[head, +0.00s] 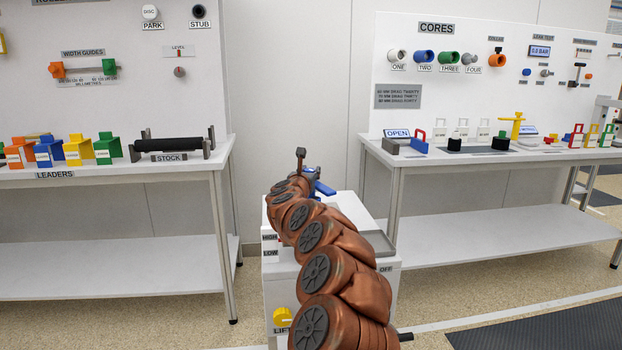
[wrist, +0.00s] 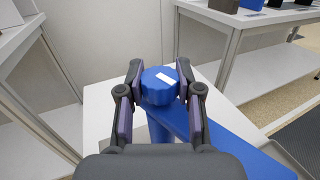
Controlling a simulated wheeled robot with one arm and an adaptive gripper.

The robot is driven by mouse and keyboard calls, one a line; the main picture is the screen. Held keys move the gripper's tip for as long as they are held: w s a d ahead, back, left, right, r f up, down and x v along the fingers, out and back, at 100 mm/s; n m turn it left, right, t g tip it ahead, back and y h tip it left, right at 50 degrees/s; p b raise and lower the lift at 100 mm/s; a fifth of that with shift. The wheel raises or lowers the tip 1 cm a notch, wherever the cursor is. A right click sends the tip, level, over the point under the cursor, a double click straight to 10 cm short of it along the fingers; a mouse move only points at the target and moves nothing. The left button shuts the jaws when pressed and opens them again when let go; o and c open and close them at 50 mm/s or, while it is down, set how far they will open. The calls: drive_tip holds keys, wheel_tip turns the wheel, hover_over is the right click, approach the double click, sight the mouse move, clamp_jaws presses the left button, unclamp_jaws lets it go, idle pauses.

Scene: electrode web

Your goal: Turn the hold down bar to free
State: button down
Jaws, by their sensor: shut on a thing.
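In the wrist view, my gripper (wrist: 159,72) is shut on a round blue knob (wrist: 156,91), with one finger on each side. The knob has a white mark on its top. A flat blue bar (wrist: 232,145) runs from beneath the knob toward the lower right. It looks like the hold down bar, but I see no label on it. In the head view, my copper-coloured arm covers most of this spot, and only a bit of the blue part (head: 324,188) shows. I cannot read the bar's setting.
The blue part is over a white cabinet (head: 282,285) with HIGH, LOW, OFF and LIFT labels and a yellow knob (head: 282,317). A bench (head: 110,178) with coloured leader blocks stands left. Another bench (head: 480,158) stands right. A grey tray (head: 383,243) is beside my arm.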

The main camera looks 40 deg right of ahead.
drive_tip(key=shift+s+d, duration=0.1)
drive_tip(key=c, duration=0.9)
unclamp_jaws()
drive_tip(key=shift+c, duration=0.2)
drive_tip(key=shift+o, duration=1)
drive_tip(key=shift+a, duration=0.2)
drive_tip(key=v, duration=1.2)
